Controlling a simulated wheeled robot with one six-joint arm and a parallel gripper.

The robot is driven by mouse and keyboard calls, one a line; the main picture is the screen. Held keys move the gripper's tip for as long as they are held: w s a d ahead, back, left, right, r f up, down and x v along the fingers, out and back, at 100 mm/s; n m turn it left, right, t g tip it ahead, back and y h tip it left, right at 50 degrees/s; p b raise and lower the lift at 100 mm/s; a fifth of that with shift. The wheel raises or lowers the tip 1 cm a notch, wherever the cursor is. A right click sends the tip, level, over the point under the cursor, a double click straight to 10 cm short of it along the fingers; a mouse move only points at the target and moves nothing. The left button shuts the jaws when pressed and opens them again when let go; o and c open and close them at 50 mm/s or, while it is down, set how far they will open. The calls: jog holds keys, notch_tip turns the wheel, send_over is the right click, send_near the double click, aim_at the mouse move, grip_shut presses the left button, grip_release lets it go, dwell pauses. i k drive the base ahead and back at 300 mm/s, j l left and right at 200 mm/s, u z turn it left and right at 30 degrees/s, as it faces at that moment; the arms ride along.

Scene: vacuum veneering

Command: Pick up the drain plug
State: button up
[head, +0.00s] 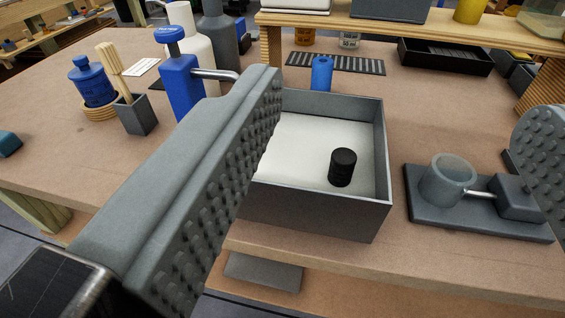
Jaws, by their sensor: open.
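A small black ribbed cylinder (343,167), which looks like the drain plug, stands upright inside a dark grey open box (318,214) with a white floor. It is near the box's right side. A blue cylinder (321,73) shows at the box's back wall; I cannot tell whether it is fixed there. My gripper (408,105) is open and empty, its studded fingers wide apart. The left finger covers the box's left part, and the right finger is cut off at the picture's right edge. The black cylinder shows between the fingers, untouched.
A grey stand with a round cup (447,181) is right of the box. A blue pump bottle (181,82), a grey brush holder (136,114) and a blue jar (91,82) stand at the left. A wooden shelf (420,29) crosses the back. Bare tabletop (50,130) shows at the left.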

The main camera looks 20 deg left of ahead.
aim_at(343, 162)
jog(key=k+l, duration=0.2)
jog(key=l, duration=0.2)
jog(key=k+l, duration=0.2)
jog(key=l, duration=0.15)
jog(key=k+l+u, duration=0.1)
jog(key=l, duration=0.3)
jog(key=k, duration=0.05)
